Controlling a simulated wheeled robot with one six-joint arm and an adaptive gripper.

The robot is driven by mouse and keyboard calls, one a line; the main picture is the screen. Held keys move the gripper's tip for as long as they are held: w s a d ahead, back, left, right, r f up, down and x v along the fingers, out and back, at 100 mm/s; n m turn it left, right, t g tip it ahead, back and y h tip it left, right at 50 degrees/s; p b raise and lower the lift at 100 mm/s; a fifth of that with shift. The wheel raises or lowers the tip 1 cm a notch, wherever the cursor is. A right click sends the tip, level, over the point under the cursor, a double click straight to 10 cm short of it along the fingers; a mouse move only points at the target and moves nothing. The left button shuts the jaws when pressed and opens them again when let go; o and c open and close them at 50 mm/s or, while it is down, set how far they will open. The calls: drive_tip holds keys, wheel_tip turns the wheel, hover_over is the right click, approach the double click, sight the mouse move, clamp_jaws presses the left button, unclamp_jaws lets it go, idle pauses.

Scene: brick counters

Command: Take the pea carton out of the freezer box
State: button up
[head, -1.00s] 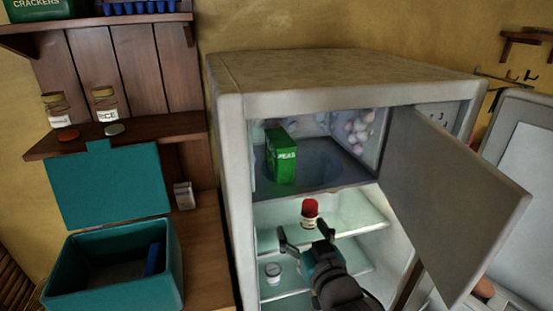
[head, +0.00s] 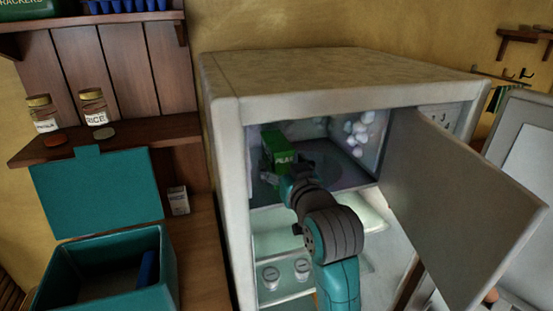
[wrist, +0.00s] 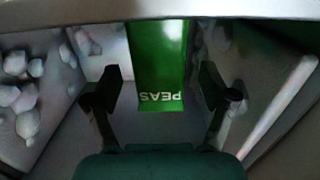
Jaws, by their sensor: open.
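The green pea carton (head: 277,146) stands in the freezer box (head: 345,170), the upper compartment of the fridge, towards its left side. In the wrist view the carton (wrist: 160,70) shows its PEAS lettering upside down, between and just beyond the two fingers. My gripper (head: 290,172) reaches into the compartment in front of the carton and hides its lower part. In the wrist view my gripper (wrist: 162,90) is open, with a gap between each finger and the carton's sides. I cannot tell whether the fingertips have passed the carton's front face.
The freezer door (head: 460,200) hangs open to the right. Frost lumps (head: 360,135) cover the compartment's right wall. Small jars (head: 271,277) stand on the fridge shelf below. An open teal box (head: 110,275) is at the left, on the wooden counter.

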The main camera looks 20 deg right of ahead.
drive_tip(key=shift+w+f, duration=0.15)
drive_tip(key=shift+w, duration=1.2)
drive_tip(key=shift+w+f, duration=0.1)
drive_tip(key=shift+w, duration=1.2)
drive_tip(key=c, duration=1.3)
